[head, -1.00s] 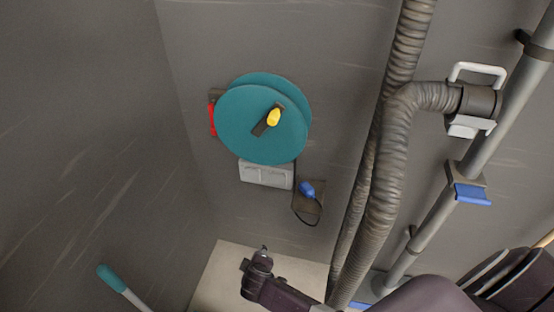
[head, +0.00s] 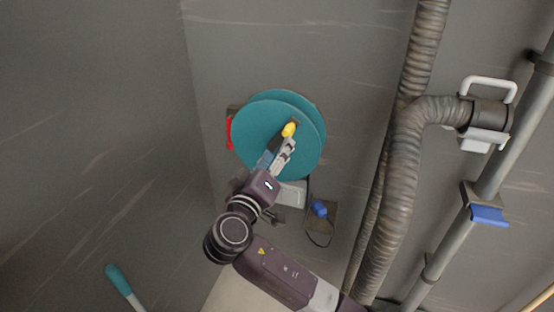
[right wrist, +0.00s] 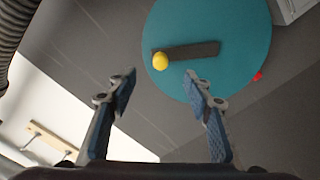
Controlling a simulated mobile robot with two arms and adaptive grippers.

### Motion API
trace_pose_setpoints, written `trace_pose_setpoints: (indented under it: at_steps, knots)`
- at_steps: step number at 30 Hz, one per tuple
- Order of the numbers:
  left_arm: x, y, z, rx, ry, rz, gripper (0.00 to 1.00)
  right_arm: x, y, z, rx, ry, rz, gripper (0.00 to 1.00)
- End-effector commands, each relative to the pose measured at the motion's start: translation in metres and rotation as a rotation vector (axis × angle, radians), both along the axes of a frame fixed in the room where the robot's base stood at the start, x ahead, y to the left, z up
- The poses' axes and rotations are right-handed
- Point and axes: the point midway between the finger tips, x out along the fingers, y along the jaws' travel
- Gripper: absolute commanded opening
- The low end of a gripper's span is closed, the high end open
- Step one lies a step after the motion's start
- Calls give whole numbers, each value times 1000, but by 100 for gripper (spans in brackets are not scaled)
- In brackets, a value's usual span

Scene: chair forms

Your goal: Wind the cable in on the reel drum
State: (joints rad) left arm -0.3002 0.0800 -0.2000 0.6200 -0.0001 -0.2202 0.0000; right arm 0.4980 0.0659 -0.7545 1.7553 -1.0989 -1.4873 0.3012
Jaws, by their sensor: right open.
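The teal reel drum (head: 262,125) is mounted on the grey wall, with a crank that ends in a yellow knob (head: 289,129). A dark cable (head: 309,188) runs down from the drum to a blue plug (head: 319,208) at a small brown holder. My right gripper (head: 280,153) is in front of the drum, its fingers pointing at the knob. In the right wrist view the fingers are apart and empty, and the yellow knob (right wrist: 160,61) on its dark crank arm (right wrist: 192,51) lies beyond the tips. My left gripper does not show.
A red lever (head: 229,132) sits at the drum's left edge. A teal-tipped handle (head: 119,281) shows at lower left. The wall left of the drum is clear.

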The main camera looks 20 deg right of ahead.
Motion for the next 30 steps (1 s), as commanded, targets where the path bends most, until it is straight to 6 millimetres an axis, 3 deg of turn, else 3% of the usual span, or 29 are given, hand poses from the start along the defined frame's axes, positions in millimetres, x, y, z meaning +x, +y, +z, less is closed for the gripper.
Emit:
trace_pose_setpoints:
  at_steps: [15, 21, 30]
  knots:
    - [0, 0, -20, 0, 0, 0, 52, 75, -51, -2, 0, 1, -1, 46]
    - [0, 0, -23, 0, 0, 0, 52, 86, -58, -1, 1, 1, 0, 46]
    - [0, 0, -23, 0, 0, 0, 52, 87, -59, 0, 1, 1, 1, 45]
